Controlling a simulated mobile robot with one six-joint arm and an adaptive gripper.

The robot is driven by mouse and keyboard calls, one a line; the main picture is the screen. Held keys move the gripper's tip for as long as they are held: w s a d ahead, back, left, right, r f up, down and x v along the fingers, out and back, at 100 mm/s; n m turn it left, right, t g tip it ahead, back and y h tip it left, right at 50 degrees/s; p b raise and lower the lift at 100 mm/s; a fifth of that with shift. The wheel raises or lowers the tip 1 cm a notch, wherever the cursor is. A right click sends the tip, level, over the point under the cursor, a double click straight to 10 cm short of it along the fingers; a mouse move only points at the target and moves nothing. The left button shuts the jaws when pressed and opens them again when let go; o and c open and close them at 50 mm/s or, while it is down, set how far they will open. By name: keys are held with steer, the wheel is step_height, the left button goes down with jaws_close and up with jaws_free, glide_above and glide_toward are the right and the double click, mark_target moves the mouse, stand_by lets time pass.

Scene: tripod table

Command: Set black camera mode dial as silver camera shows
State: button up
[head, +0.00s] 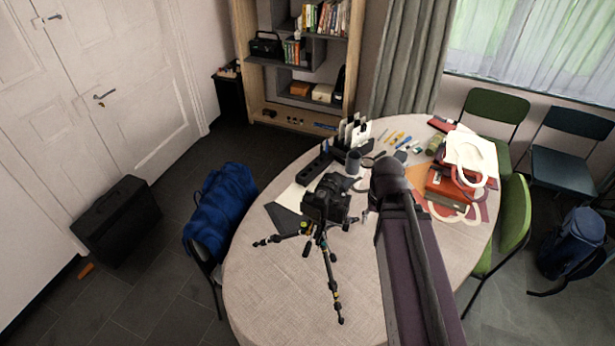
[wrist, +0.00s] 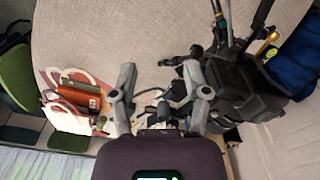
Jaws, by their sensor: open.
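The black camera (head: 326,200) sits on a small tripod (head: 330,275) with its legs spread on the round table. It also shows in the wrist view (wrist: 245,90), at the right. My gripper (wrist: 157,80) is open and shows nothing between its fingers. In the wrist view its right finger is close beside the black camera; I cannot tell whether they touch. In the head view my arm hides most of the gripper. The mode dial is too small to make out. I cannot pick out a silver camera in either view.
The table's front is clear.

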step_height(320, 180, up, 9)
steer(key=w+m+p, duration=0.1)
steer(key=w+p, duration=0.1)
steer(key=p, duration=0.5)
step_height(320, 180, up, 4)
steer(key=m+p, duration=0.4)
steer(key=m, duration=1.9)
glide_above(308, 191)
steer(key=shift+s, duration=0.1)
steer(key=shift+d+f, duration=0.1)
steer(key=shift+f, duration=0.1)
step_height(308, 191, down, 14)
steer(key=b, duration=1.3)
steer(key=shift+r, duration=0.25)
jaws_close()
